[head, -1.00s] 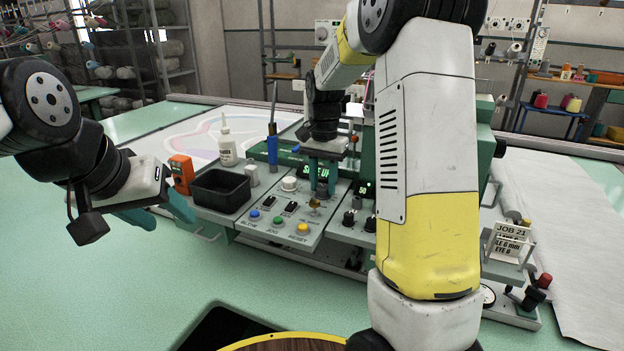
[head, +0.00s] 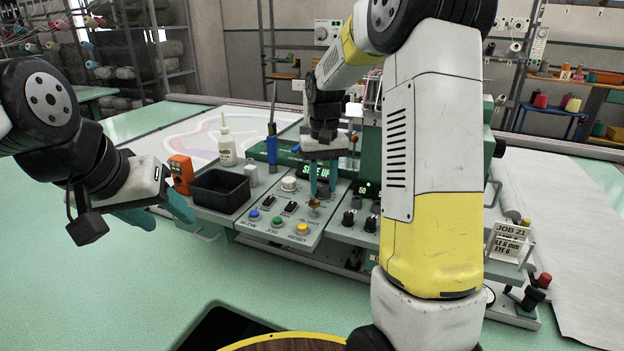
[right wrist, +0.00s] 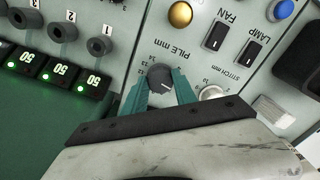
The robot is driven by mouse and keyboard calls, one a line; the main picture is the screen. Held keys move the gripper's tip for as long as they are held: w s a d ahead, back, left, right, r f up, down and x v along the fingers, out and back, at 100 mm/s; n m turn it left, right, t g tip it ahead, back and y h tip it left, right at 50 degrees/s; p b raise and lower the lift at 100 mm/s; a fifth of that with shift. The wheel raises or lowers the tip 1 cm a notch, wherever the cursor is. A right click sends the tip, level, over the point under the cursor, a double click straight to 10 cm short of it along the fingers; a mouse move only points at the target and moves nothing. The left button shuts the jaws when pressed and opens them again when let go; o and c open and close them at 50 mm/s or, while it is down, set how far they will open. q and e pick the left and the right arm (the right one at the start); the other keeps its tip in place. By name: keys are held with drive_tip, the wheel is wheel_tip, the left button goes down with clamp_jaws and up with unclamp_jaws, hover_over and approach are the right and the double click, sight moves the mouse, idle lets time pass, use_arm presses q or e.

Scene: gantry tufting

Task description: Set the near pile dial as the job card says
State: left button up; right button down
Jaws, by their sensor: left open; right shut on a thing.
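The dark round pile dial (right wrist: 160,78), with a white pointer line and a "PILE mm" label, is on the grey panel in the right wrist view. My right gripper (right wrist: 160,88) is shut on it, one teal finger on each side. In the head view my right gripper (head: 323,182) points down at the panel and largely hides the dial. The job card (head: 508,240) stands at the right and reads "JOB 21", with "6 mm" partly legible below; my arm stands close to its left. My left gripper (head: 160,212) is open and empty, left of the panel.
A silver stitch dial (right wrist: 211,93) is beside the right finger. The fan switch (right wrist: 217,32), lamp switch (right wrist: 264,37) and brass button (right wrist: 180,14) are close by. A black bin (head: 220,190), glue bottle (head: 227,143) and orange device (head: 181,174) stand left of the panel.

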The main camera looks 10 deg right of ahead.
sight(323, 187)
idle(0.4)
drive_tip(key=c, duration=1)
unclamp_jaws()
drive_tip(key=shift+r, duration=0.1)
wheel_tip(323, 187, up, 8)
drive_tip(key=shift+f, duration=0.15)
